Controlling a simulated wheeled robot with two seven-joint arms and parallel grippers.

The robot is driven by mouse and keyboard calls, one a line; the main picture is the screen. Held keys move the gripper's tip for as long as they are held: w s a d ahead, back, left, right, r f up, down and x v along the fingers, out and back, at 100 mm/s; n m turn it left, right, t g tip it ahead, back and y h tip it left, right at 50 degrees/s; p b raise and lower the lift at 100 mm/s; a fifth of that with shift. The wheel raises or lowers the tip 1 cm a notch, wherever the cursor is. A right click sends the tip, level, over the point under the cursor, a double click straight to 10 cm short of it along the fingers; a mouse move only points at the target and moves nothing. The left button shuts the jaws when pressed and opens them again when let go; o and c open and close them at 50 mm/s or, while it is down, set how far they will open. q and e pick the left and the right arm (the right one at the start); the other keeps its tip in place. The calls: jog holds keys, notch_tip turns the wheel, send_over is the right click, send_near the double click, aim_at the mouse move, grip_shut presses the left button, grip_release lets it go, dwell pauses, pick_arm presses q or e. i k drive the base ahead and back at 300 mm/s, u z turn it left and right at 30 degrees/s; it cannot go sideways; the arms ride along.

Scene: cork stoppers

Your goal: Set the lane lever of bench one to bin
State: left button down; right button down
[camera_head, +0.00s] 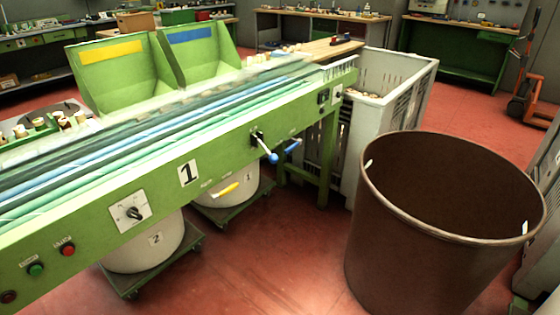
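Bench one (95,228) is a green machine bench with a white plate marked 1 (187,173) on its front. A lever (265,149) with a black pivot and a blue ball knob (273,158) sits on the front panel, right of the plate. Its arm slants down and to the right. Small labels (231,171) lie left of the lever, too small to read. Neither of my grippers is in view.
A large brown round bin (430,225) stands on the red floor at right. A grey crate (398,108) stands at the bench's right end. White drums (145,250) on green dollies sit under the bench. Open floor lies in front of the lever.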

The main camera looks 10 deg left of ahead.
aim_at(273, 159)
jog(key=z, duration=0.4)
jog(key=i, duration=0.95)
jog(key=u, duration=0.3)
